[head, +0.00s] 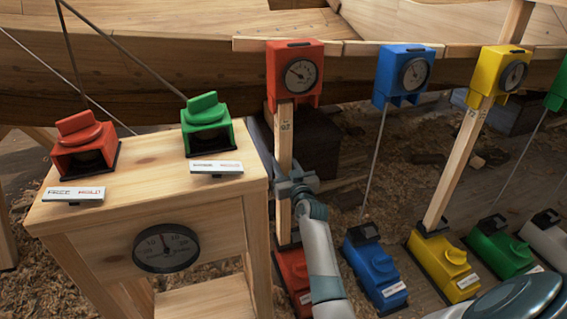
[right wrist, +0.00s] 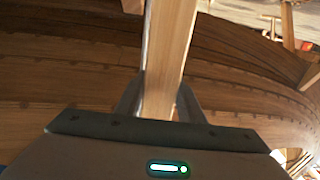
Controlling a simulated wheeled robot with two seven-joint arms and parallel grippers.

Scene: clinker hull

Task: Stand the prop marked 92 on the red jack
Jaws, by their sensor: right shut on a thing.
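A pale wooden prop (head: 284,150) stands almost upright, with a small dark marking near its top that I cannot read for certain. Its upper end meets the underside of the red gauge box (head: 293,70) on the hull. Its lower end reaches the dark top of the red jack (head: 292,270); whether it is fully seated I cannot tell. My right gripper (head: 293,184) is shut on the prop at about mid-height. In the right wrist view the prop (right wrist: 168,55) runs up from between the fingers. My left gripper is not in view.
A wooden stand (head: 130,165) with red and green clamps and a dial is at left. To the right are a blue jack (head: 373,270), a yellow jack (head: 443,265) with a leaning prop (head: 455,165), and a green jack (head: 500,250). Thin rods hang near the blue and green boxes.

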